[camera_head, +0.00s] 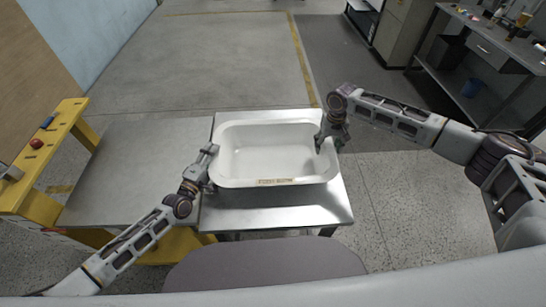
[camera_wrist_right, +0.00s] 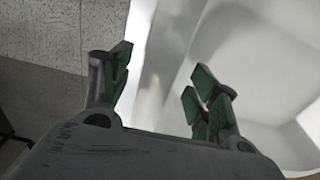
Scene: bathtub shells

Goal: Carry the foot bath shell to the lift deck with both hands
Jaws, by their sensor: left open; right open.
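The foot bath shell (camera_head: 270,150), a white rectangular basin with a label on its near rim, rests upright on a shiny metal table (camera_head: 270,215). My left gripper (camera_head: 209,154) is open at the shell's left rim; I cannot tell whether it touches. My right gripper (camera_head: 328,142) is open at the right rim. In the right wrist view, its green-padded fingers (camera_wrist_right: 163,88) are spread, with the white shell (camera_wrist_right: 265,50) behind and between them. The grey deck (camera_head: 130,155) over a yellow frame, which looks like the lift deck, is empty, left of the table.
A yellow rail (camera_head: 45,150) with a red button (camera_head: 36,144) stands at the far left. A purple-grey rounded surface (camera_head: 265,268) is in front of the table. A workbench (camera_head: 490,50) stands at the back right. The floor behind the table is clear.

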